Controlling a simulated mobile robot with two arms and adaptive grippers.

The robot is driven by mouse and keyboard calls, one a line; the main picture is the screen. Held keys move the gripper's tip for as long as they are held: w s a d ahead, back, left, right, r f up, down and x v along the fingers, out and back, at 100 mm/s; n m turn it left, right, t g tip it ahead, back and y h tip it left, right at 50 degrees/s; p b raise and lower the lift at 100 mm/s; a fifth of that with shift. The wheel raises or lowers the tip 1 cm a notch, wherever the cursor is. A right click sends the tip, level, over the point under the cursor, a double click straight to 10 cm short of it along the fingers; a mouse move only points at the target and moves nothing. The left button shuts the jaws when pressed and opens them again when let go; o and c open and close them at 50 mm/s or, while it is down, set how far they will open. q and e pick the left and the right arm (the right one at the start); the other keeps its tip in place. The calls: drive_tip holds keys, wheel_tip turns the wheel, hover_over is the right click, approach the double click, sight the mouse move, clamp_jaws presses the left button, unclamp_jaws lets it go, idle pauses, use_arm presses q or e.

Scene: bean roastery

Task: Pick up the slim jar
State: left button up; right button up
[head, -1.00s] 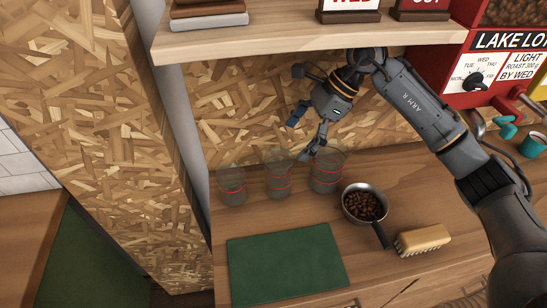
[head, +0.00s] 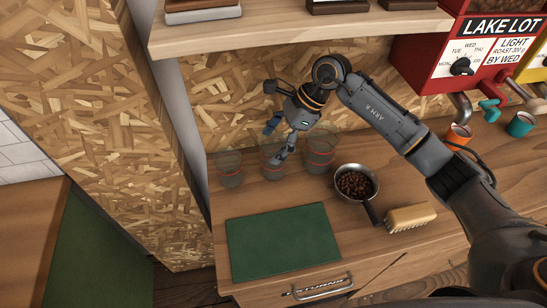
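Three clear jars with red bands stand in a row on the wooden counter: a left jar (head: 229,169), a middle jar (head: 271,168) and a wider right jar (head: 320,153). The middle one looks like the slim jar, though its width is close to the left one's. My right gripper (head: 275,141) is open at the middle jar's top, its fingers apart and pointing down. One finger overlaps the jar's upper part; I cannot tell whether it is in front of it or inside, or touching. My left gripper is out of view.
A steel pan of beans (head: 356,184) and a wooden brush (head: 410,216) lie right of the jars. A green mat (head: 283,243) lies bare in front. A shelf (head: 300,32) overhangs behind. Orange (head: 458,134) and teal (head: 520,124) cups stand by the red dispenser (head: 425,60).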

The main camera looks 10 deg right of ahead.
drive_tip(key=c, duration=1.2)
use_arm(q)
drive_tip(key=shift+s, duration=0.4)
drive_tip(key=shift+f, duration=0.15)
